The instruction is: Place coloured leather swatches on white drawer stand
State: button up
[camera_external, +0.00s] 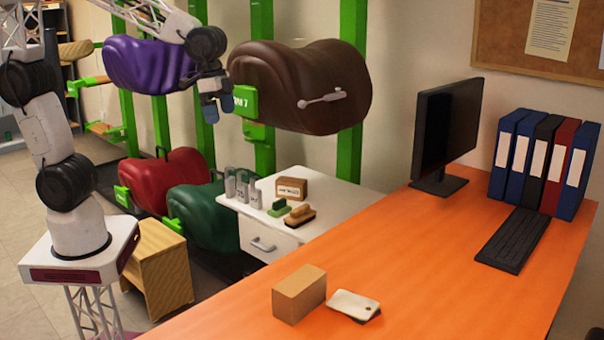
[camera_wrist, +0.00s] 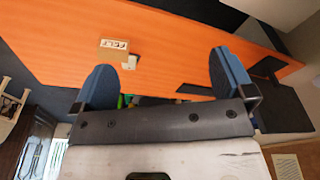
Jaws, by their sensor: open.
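The swatches (camera_external: 355,304) lie in a small overlapping stack on the orange desk, a cream one with a hole on top and a dark edge beneath. They also show as a small pale patch in the wrist view (camera_wrist: 130,62). The white drawer stand (camera_external: 335,196) is left of the desk, with several items on its top. My gripper (camera_external: 218,107) is raised in front of the brown saddle, above and to the left of the stand, well away from the swatches. In the wrist view its blue fingertips (camera_wrist: 165,85) are apart with nothing held between them.
A cardboard box (camera_external: 299,293) stands beside the swatches. Weights (camera_external: 243,187), brushes (camera_external: 299,215) and a small brown box (camera_external: 291,188) occupy the stand's rear and left; its right top is bare. Saddles on green posts stand behind. A monitor (camera_external: 446,133), keyboard and binders fill the desk's far end.

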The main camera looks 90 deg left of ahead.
jog(key=w+d+f+m, duration=0.1)
jog(key=w+d+f, duration=0.1)
jog(key=w+d, duration=0.3)
jog(key=w+d+f+m, duration=0.1)
jog(key=w+d+f, duration=0.1)
jog(key=w, duration=0.5)
jog(key=m+g, duration=0.2)
jog(key=m, duration=0.2)
send_over(357, 302)
notch_tip(357, 302, down, 26)
jog(key=shift+a+r, duration=0.15)
jog(key=shift+r, duration=0.1)
jog(key=shift+d+f, duration=0.25)
jog(key=shift+f, duration=0.1)
jog(key=shift+f, duration=1.2)
jog(key=shift+f, duration=0.1)
